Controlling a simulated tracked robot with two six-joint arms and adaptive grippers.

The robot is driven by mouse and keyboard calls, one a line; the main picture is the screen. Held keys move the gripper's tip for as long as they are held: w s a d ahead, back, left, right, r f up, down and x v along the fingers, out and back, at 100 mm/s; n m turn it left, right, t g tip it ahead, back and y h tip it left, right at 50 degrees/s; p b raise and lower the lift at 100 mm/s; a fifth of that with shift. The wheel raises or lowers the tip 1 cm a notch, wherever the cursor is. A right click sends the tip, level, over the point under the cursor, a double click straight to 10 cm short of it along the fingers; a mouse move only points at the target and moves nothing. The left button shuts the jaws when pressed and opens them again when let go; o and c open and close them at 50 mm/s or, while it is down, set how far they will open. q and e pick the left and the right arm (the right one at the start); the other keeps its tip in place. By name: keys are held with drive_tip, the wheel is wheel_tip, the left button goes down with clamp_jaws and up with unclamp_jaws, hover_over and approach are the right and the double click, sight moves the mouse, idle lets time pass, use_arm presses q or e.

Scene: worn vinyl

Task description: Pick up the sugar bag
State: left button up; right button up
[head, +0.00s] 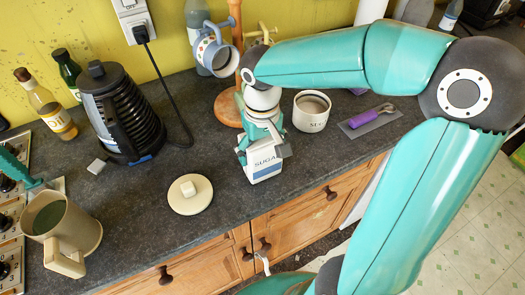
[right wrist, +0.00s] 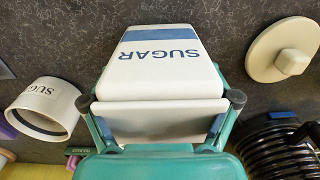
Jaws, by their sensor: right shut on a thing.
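The sugar bag (head: 264,169) is a white block-shaped pack with a blue band and the word SUGAR, near the middle of the dark counter in the head view. In the right wrist view the bag (right wrist: 165,75) fills the centre, its lettering upside down. My right gripper (head: 260,138) reaches down over it and is shut on its upper part. The gripper's fingers (right wrist: 164,100) sit on either side of the bag. The bag looks roughly upright; I cannot tell whether its base touches the counter.
A white pot (head: 311,113) stands right of the bag, near a purple-handled trowel (head: 370,118). A mug tree (head: 229,106) with a patterned mug (head: 216,54) is behind. A round lid (head: 189,196), black kettle (head: 120,120) and beige jug (head: 68,232) are left.

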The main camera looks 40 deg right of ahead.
wheel_tip(320, 180, up, 20)
drive_tip(key=p, duration=0.1)
drive_tip(key=shift+f, duration=0.2)
idle(0.8)
